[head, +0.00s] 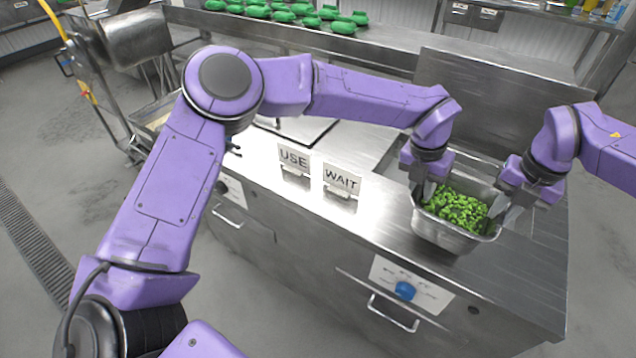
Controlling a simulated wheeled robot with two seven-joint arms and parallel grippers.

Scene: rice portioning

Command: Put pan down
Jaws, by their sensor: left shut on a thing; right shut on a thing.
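A rectangular metal pan (447,236) filled with green chopped food (455,207) is at the right part of the steel counter (340,222). My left gripper (424,190) is shut on the pan's left rim. My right gripper (500,207) is shut on the pan's right rim. The pan looks about level, over or at the counter's front edge. I cannot tell whether its underside touches the counter. Part of its back rim shows between my two wrists.
Signs reading USE (293,158) and WAIT (341,180) stand on the counter left of the pan. Green items (285,14) sit on a shelf behind. A metal cart (135,45) stands at the far left.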

